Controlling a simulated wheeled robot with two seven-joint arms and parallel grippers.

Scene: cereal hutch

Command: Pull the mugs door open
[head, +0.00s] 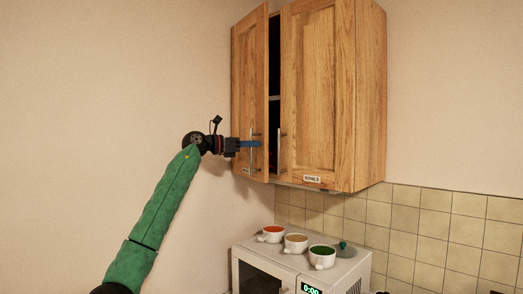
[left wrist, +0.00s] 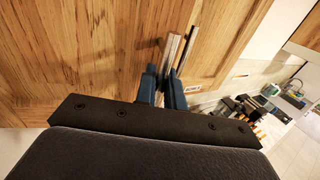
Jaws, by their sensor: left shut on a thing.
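The wooden wall cabinet has two doors. The left door (head: 249,80) stands ajar, with a dark gap between it and the right door (head: 315,85). The small label (head: 247,171) on the left door is too small to read. My left gripper (head: 257,144) is at the left door's upright metal handle (head: 252,160), its blue fingers shut on it. In the left wrist view the fingers (left wrist: 163,92) close around the lower end of a metal handle bar (left wrist: 171,52), in front of the wood. My right gripper is not in view.
The right door has its own handle (head: 279,150) close by and looks closed. Below the cabinet, a white microwave (head: 262,262) carries several bowl-like cups, including a green-filled one (head: 322,260). A tiled wall (head: 440,225) is at the right.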

